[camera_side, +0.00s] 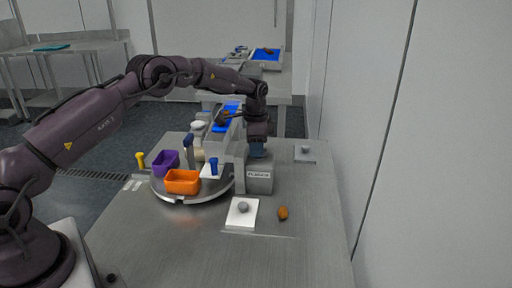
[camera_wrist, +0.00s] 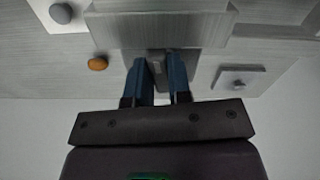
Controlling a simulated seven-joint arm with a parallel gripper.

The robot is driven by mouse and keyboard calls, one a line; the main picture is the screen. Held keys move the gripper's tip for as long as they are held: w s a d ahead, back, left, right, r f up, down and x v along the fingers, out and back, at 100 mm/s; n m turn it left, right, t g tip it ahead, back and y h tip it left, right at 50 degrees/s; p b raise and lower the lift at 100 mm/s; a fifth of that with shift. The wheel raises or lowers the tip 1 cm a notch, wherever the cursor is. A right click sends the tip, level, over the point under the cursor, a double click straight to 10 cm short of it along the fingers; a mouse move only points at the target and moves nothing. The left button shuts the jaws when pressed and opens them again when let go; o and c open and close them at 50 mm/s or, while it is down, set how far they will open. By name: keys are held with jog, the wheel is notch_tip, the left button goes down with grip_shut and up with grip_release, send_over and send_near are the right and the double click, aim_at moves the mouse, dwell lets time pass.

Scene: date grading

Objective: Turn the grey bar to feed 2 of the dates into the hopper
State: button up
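My gripper (camera_side: 258,152) points down at the right side of the feeder machine (camera_side: 259,183). In the wrist view its two blue fingers (camera_wrist: 162,66) stand apart on either side of a small grey bar (camera_wrist: 157,62). A gap seems to show beside the bar, and I cannot tell whether either finger touches it. In the side view the bar is hidden by my gripper. One orange-brown date (camera_side: 283,212) lies on the table right of the machine; it also shows in the wrist view (camera_wrist: 97,63). Dark dates (camera_side: 222,117) lie on the blue belt behind. I cannot clearly pick out the hopper.
An orange bin (camera_side: 182,182) and a purple bin (camera_side: 165,162) stand on a round turntable (camera_side: 190,198). A white plate with a grey knob (camera_side: 243,207) lies in front; a grey plate with another knob (camera_side: 304,149) lies back right. The front table (camera_side: 220,262) is clear.

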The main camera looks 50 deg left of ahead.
grip_shut()
jog(key=shift+n, duration=0.8)
jog(key=o, duration=0.7)
grip_release()
jog(key=shift+c, duration=0.2)
notch_tip(320, 180, up, 13)
jog(key=shift+d, duration=0.1)
